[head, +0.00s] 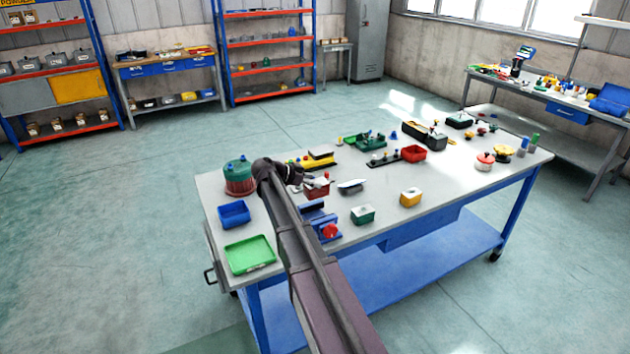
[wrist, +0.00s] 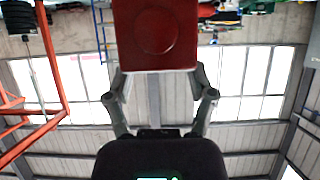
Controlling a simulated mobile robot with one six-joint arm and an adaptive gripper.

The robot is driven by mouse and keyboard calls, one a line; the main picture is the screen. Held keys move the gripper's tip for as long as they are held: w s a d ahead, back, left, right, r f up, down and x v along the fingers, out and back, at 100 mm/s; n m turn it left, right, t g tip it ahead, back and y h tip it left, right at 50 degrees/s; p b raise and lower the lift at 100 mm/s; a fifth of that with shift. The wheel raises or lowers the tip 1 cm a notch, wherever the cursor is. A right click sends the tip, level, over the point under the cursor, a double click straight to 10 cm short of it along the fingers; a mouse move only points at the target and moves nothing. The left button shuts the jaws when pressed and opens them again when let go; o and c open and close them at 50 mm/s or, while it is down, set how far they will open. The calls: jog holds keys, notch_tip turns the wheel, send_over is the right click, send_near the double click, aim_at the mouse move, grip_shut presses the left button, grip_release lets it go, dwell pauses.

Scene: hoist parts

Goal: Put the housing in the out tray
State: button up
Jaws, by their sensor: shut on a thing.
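My gripper (head: 318,182) is over the left part of the workbench, beyond the blue vise. In the wrist view my gripper (wrist: 156,80) has its two fingers closed on the sides of a dark red block with a round mark on its face, which I take as the housing (wrist: 155,30). In the head view the red housing (head: 317,191) shows small at the fingers; its height above the bench is hard to tell. A shallow green tray (head: 250,254), likely the out tray, lies empty at the bench's near left corner. No label is readable.
A blue bin (head: 234,214) sits behind the green tray, with a green-and-red drum (head: 239,177) behind it. The blue vise (head: 320,222) stands by my arm. White-topped green (head: 362,214) and yellow (head: 411,197) boxes stand to the right.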

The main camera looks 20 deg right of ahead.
jog(key=shift+s+d, duration=0.1)
jog(key=shift+d, duration=0.3)
jog(key=shift+s+d+r, duration=0.1)
jog(key=shift+s+d, duration=0.15)
jog(key=shift+d, duration=0.4)
jog(key=shift+w+d, duration=0.1)
